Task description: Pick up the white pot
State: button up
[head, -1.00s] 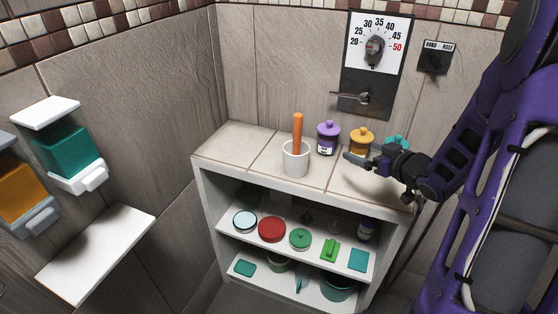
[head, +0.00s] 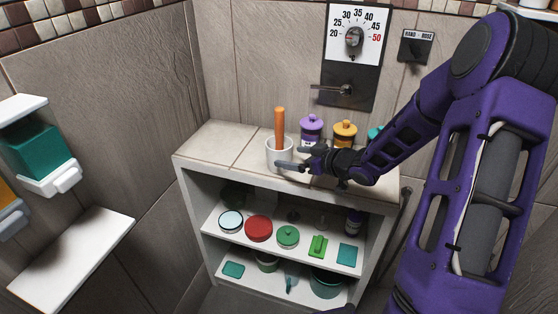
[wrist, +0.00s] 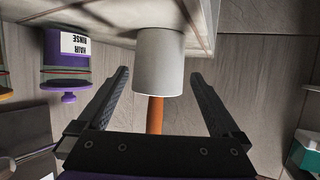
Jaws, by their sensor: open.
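The white pot (head: 272,152) stands upright on the tiled top of the shelf unit, with an orange stick (head: 280,122) standing in it. My gripper (head: 289,158) is at the pot's right front side in the head view and hides part of it. In the wrist view the white pot (wrist: 160,62) lies ahead between the two open fingers of my gripper (wrist: 160,82), with a gap on each side. The orange stick (wrist: 155,115) points back toward the gripper's palm there. I cannot tell whether a finger touches the pot.
A purple jar (head: 311,128) labelled hair rinse stands close to the pot, and it shows in the wrist view (wrist: 66,75). An orange jar (head: 344,133) stands farther right. The top left of the unit is clear. Lids and containers fill the lower shelves (head: 262,262).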

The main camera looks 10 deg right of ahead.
aim_at(272, 155)
jog(key=shift+r+b+x, duration=0.2)
jog(key=shift+b+x, duration=0.05)
jog(key=shift+x, duration=1.3)
jog(key=shift+r+b+x, duration=0.15)
jog(key=shift+b+x, duration=0.1)
jog(key=shift+x, duration=1.3)
jog(key=shift+w+a, duration=0.1)
jog(key=shift+c, duration=0.2)
jog(key=c, duration=1.4)
